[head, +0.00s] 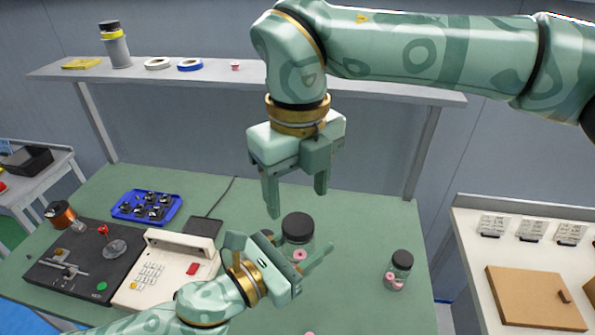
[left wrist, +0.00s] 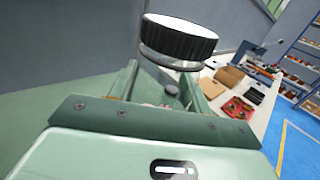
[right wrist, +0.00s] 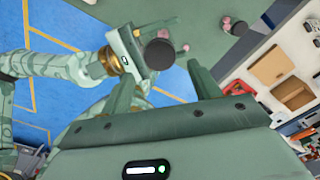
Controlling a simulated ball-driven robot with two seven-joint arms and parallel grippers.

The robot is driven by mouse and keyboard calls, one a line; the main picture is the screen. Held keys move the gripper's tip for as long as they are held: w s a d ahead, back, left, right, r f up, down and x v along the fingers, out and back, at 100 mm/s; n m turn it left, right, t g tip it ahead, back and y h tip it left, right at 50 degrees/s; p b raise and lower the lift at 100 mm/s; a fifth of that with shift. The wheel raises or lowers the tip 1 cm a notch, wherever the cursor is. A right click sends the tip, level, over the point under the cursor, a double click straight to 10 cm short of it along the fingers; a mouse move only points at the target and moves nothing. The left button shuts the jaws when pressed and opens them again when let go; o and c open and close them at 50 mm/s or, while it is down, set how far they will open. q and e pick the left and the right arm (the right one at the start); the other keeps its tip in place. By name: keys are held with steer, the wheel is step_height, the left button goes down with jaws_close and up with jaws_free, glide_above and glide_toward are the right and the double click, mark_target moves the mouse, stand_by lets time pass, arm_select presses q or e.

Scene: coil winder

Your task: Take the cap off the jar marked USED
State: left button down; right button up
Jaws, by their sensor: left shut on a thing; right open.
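A clear jar (head: 299,252) with a black cap (head: 298,226) stands on the green bench. No marking on it is readable; pink shows low on it. My left gripper (head: 283,262) is shut on this jar, fingers around its body below the cap. In the left wrist view the cap (left wrist: 180,40) is seated above the fingers. My right gripper (head: 297,203) is open and empty, pointing down above and just behind the cap. A smaller black-capped jar (head: 398,270) with pink stands to the right.
A white keypad unit (head: 165,275), a dark winder plate (head: 75,270) and a blue tray (head: 147,206) of black parts are at the left. A shelf (head: 400,92) crosses the back. A side table (head: 480,270) holds a brown board. The bench between the two jars is clear.

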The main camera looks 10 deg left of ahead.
mark_target(298, 222)
step_height(298, 222, down, 5)
steer(key=shift+f, duration=0.2)
steer(key=c, duration=1)
steer(key=shift+n, duration=1.7)
steer(key=shift+r, duration=0.2)
steer(key=shift+r, duration=0.95)
